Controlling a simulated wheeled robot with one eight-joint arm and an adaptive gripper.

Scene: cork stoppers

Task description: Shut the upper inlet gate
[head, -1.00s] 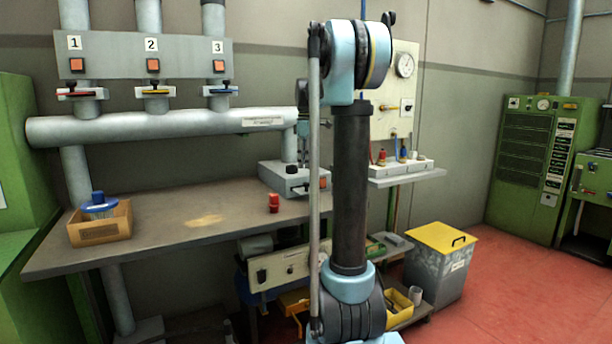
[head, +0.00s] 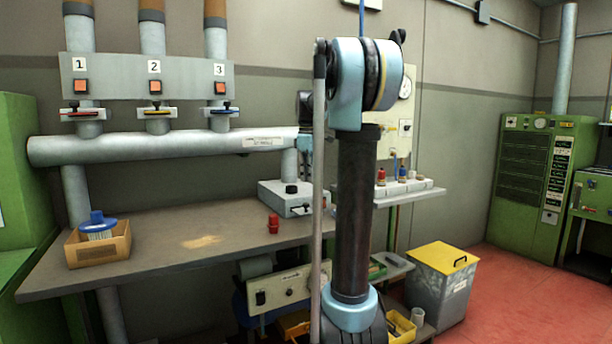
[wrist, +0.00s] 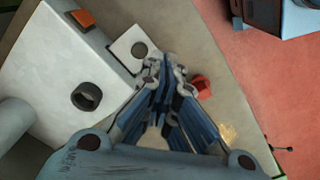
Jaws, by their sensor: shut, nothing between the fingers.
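Three slide gates with coloured handles sit on the vertical pipes under the numbered panel in the head view: a red-handled gate (head: 84,113) under 1, a yellow-handled gate (head: 157,112) under 2 and a blue-handled gate (head: 221,110) under 3. They stand at about one height, and I cannot tell which is the upper inlet gate or whether each is open. My gripper (wrist: 165,65) is shut and empty in the wrist view. It is over the bench, beside a pale machine base (wrist: 60,65), away from the three gates. I cannot make out its fingertips in the head view.
A wide horizontal pipe (head: 120,149) runs below the gates. On the bench stand a wooden box (head: 98,247) with a blue-topped brush, a small red object (head: 273,223) and the grey machine base (head: 277,196). A yellow-lidded bin (head: 443,257) stands right of the bench.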

